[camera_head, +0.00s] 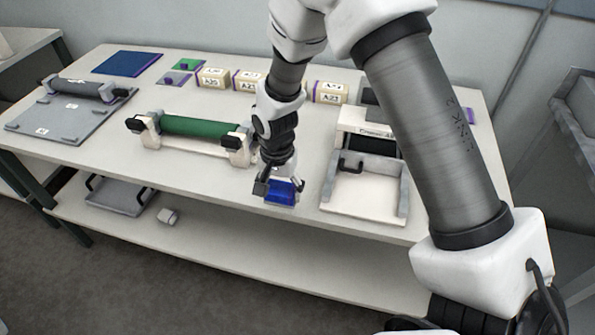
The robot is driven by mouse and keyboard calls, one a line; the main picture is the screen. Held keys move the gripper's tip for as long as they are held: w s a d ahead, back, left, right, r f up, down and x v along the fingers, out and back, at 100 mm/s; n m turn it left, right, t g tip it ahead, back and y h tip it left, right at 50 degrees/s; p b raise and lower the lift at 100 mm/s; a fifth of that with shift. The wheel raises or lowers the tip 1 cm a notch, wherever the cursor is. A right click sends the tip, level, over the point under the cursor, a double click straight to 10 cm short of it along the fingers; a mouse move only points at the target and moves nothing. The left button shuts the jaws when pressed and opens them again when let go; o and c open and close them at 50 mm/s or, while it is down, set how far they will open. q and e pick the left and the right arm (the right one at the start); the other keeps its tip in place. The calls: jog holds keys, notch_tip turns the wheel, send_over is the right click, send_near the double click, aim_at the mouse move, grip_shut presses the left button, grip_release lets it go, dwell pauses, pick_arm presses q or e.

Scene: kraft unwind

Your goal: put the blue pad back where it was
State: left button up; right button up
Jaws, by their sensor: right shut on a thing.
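The blue pad (281,193) is a small deep-blue block in my right gripper (280,186). The gripper points down and is shut on it, close to the table's front edge. I cannot tell whether the pad touches the table. The pad is between the green roller stand and the white machine. A flat dark blue mat (127,64) lies at the back left of the table. Beside it are a green pad (187,65) and a grey pad with a purple edge (174,79). My left gripper is not in view.
The green roller (200,127) on its white stand is left of my gripper, and the white machine (362,195) with a tray is right. Several labelled boxes (213,78) stand behind. A grey plate (60,115) with a dark roller is far left. The lower shelf holds a tray (120,196).

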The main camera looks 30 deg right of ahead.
jog(key=w+d, duration=0.2)
jog(key=w+d+p, duration=0.1)
jog(key=d, duration=0.2)
jog(key=w+d+f, duration=0.1)
jog(key=w+d, duration=0.1)
jog(key=shift+w+d+p, duration=0.3)
jog(key=shift+d+p, duration=0.05)
jog(key=shift+p, duration=0.05)
notch_tip(320, 180, down, 3)
jog(key=shift+s+f+p, duration=0.1)
jog(key=shift+s+p, duration=0.05)
jog(key=shift+p, duration=0.25)
jog(key=shift+f, duration=0.25)
jog(key=shift+a, duration=0.1)
jog(key=o, duration=1.2)
jog(key=shift+f, duration=0.1)
notch_tip(320, 180, up, 12)
jog(key=b, duration=0.1)
jog(key=shift+r, duration=0.2)
